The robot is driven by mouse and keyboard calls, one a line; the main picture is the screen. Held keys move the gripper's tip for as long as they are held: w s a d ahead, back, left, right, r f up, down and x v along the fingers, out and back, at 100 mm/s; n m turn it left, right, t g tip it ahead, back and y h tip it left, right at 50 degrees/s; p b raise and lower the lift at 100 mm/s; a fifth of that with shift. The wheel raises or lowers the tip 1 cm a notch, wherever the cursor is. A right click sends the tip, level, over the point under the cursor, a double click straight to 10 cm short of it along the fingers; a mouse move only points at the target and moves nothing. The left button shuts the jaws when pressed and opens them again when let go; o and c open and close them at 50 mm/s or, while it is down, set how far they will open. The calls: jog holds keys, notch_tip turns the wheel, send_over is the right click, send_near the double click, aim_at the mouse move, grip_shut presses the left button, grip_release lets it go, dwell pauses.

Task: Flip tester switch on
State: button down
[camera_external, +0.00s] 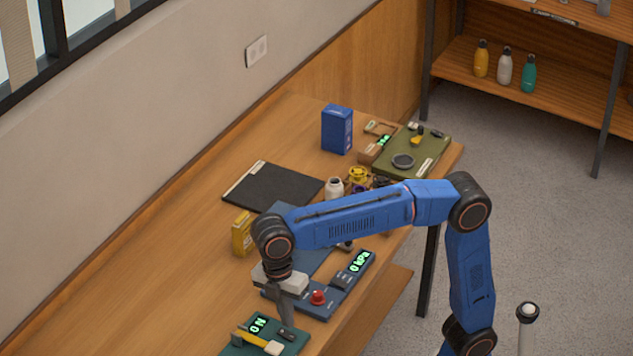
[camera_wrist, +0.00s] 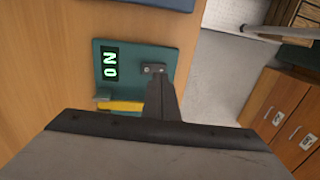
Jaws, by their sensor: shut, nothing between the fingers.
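The tester is a dark green panel (camera_external: 238,349) at the front end of the bench; it also shows in the wrist view (camera_wrist: 105,80). Its lit display (camera_external: 258,324) reads ON in green, and this shows in the wrist view too (camera_wrist: 110,64). A small dark grey switch (camera_wrist: 154,69) sits on the panel beside the display. My gripper (camera_wrist: 158,84) is shut and empty, with its tips at the near edge of the switch. In the external view my gripper (camera_external: 287,320) points down over this switch; whether it touches cannot be told.
A yellow-handled piece (camera_external: 250,337) lies on the panel near the display. Behind is a blue panel (camera_external: 318,312) with a red knob (camera_external: 318,297) and a 0 kPa display (camera_external: 360,261). A yellow box (camera_external: 241,233) stands farther back. Bare bench lies to the left.

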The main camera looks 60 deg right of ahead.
aim_at(295, 335)
notch_tip(295, 335, up, 10)
jog(key=s, duration=0.1)
jog(key=shift+s+r, duration=0.25)
jog(key=shift+s, duration=0.1)
jog(key=shift+d, duration=0.1)
jog(key=s+d+f+m+t, duration=0.2)
jog(key=s+d+f+m, duration=0.2)
jog(key=d+f, duration=0.6)
jog(key=s+d+f+m+t, duration=0.2)
jog(key=d+f+m, duration=0.6)
jog(key=d, duration=1.2)
jog(key=s+d+f+m+t, duration=0.2)
jog(key=s+d+f+m, duration=0.4)
jog(key=d+f, duration=0.6)
jog(key=d, duration=0.3)
jog(key=shift+s+d, duration=0.3)
jog(key=shift+s, duration=0.05)
